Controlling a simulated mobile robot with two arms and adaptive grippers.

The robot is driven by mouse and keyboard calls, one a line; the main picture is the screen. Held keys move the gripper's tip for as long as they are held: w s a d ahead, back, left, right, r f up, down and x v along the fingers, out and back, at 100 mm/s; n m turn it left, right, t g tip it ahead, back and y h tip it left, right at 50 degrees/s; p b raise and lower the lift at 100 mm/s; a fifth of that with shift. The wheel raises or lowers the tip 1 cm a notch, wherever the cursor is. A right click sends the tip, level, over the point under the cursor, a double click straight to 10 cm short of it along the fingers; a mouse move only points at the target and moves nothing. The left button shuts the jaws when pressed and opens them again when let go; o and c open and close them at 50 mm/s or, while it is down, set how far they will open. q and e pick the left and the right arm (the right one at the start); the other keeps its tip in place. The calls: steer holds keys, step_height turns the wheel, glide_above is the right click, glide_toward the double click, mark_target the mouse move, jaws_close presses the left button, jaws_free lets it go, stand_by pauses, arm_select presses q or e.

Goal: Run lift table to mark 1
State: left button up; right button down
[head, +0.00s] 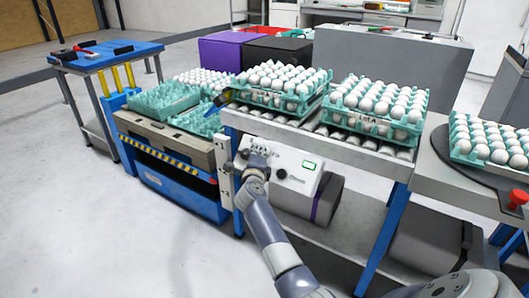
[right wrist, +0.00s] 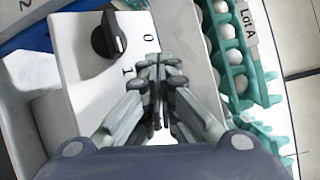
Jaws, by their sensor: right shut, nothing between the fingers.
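The lift table (head: 160,134) stands at the left in the head view, a grey-brown deck with a yellow-black striped edge on a blue base. It bears green egg trays, some empty. A white control box (head: 300,182) with a lit green display stands right of it. Its black knob (right wrist: 108,38) shows in the right wrist view, with marks 0 (right wrist: 147,43) and 1 (right wrist: 127,72). My right gripper (right wrist: 160,68) is shut and empty, right of and below the knob in that view, apart from it. Where the knob points is hard to tell. My left gripper is out of view.
A roller conveyor (head: 345,136) carries full egg trays behind the box. A round dark turntable (head: 508,184) with another tray is at the right. A blue-topped cart (head: 108,55) with tools stands far left. The floor at front left is clear.

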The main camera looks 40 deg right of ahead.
steer(key=shift+w+d+f, duration=0.1)
steer(key=shift+d+f, duration=0.25)
steer(key=shift+d, duration=0.05)
stand_by(1.8)
stand_by(4.9)
steer(key=shift+s+a+r+p, duration=0.25)
steer(key=shift+a+r+p, duration=0.45)
steer(key=shift+p, duration=0.25)
steer(key=shift+a, duration=0.1)
